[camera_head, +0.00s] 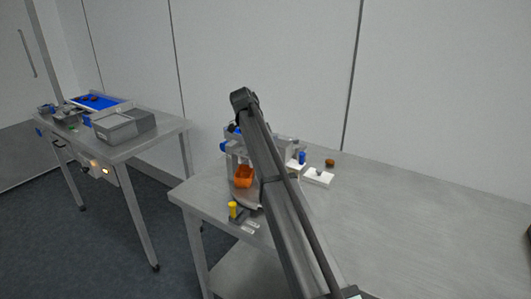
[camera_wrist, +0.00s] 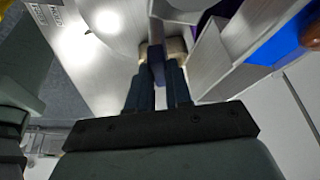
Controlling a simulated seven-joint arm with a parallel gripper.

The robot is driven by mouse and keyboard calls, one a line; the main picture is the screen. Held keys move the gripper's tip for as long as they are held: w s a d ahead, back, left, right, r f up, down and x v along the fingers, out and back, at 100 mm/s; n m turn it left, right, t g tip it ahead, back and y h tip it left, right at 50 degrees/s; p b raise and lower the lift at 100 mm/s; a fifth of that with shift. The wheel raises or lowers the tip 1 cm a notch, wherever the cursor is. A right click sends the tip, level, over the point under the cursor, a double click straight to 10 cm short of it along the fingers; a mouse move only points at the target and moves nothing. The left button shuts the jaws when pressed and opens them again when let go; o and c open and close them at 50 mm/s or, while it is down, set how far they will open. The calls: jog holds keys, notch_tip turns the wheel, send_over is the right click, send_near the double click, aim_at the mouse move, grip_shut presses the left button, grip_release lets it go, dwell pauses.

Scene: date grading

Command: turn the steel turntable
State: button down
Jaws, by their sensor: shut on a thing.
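The steel turntable (camera_head: 246,196) is a round grey plate on the near table, left of my arm, which hides part of it. An orange bin (camera_head: 243,177) stands at it. In the wrist view a shiny rounded steel surface (camera_wrist: 98,18) shows at the upper left; it looks like the turntable's plate. My gripper (camera_wrist: 158,76) is shut on a narrow blue-grey piece (camera_wrist: 155,58) between its dark fingers. The head view hides my fingertips behind the arm.
A yellow knob (camera_head: 233,210) stands at the table's near left. White parts (camera_head: 318,176) and a brown item (camera_head: 330,162) lie right of my arm. The table's right side is clear. A second table (camera_head: 150,143) with a grey box (camera_head: 122,124) and blue tray (camera_head: 95,102) stands left.

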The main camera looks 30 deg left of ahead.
jog(key=shift+m+g, duration=0.3)
jog(key=shift+m, duration=0.4)
dwell(0.3)
jog(key=c, duration=1)
grip_release()
jog(key=shift+c, duration=0.2)
